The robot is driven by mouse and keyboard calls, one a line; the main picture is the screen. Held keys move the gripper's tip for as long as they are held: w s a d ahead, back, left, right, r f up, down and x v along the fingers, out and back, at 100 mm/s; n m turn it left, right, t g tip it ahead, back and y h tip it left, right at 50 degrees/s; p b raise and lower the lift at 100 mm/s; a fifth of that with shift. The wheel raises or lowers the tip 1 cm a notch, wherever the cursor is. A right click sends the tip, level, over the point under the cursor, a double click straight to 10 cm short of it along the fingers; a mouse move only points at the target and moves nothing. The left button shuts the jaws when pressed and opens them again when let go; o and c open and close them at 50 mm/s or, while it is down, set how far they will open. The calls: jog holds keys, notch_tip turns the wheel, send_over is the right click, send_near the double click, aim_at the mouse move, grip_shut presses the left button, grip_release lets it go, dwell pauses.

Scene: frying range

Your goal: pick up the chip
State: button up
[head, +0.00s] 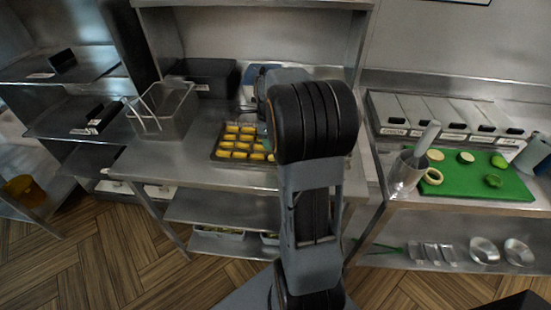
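Several yellow chips (240,140) lie in rows on a dark tray (216,152) on the steel counter, left of my raised arm. I cannot tell which of them is meant by the chip. My arm stands in front of the tray's right side and hides part of it. My wrist parts show behind the dark elbow, above the tray's far side. My gripper's fingers are hidden behind the arm, so their distance from the chips does not show.
A wire fry basket (165,112) and a black box (205,76) stand left of and behind the tray. Bare counter (170,160) shows left of the tray.

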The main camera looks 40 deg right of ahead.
aim_at(270, 156)
jog(key=shift+f+p, duration=0.3)
jog(key=shift+f, duration=3.1)
jog(key=shift+c, duration=0.2)
grip_shut()
